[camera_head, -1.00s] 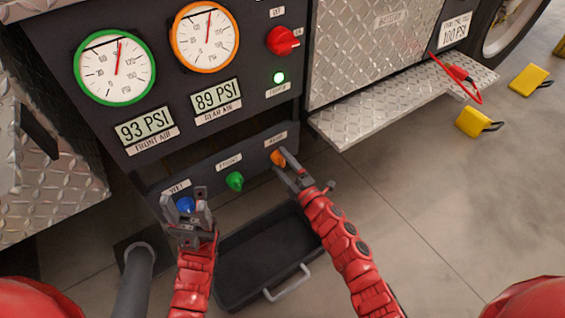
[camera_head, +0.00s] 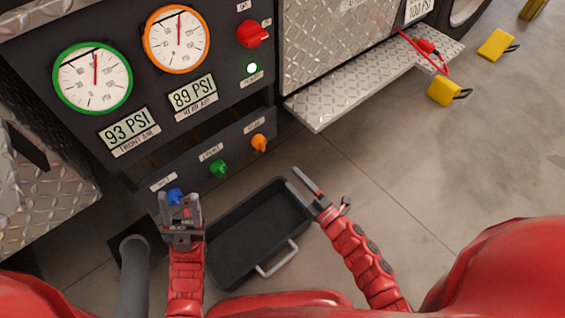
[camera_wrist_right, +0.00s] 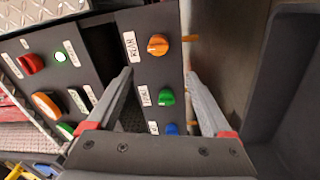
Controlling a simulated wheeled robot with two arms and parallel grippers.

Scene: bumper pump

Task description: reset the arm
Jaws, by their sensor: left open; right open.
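My left gripper (camera_head: 180,207) is open in the head view, just in front of the blue knob (camera_head: 175,196) at the left of the lower panel. I cannot tell whether it touches that knob. My right gripper (camera_head: 301,183) is open and empty, apart from the panel, over the right rim of the black tray. The orange knob (camera_head: 259,143) and green knob (camera_head: 218,169) are uncovered on the lower panel. In the right wrist view, the orange knob (camera_wrist_right: 157,45), green knob (camera_wrist_right: 166,97) and blue knob (camera_wrist_right: 171,129) appear between the spread right fingers (camera_wrist_right: 160,97).
A black tray (camera_head: 290,187) with a grey handle lies on the floor below the panel. Gauges, a red knob (camera_head: 253,33) and a lit green light (camera_head: 252,68) are above. A metal step (camera_head: 318,115) juts out at right.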

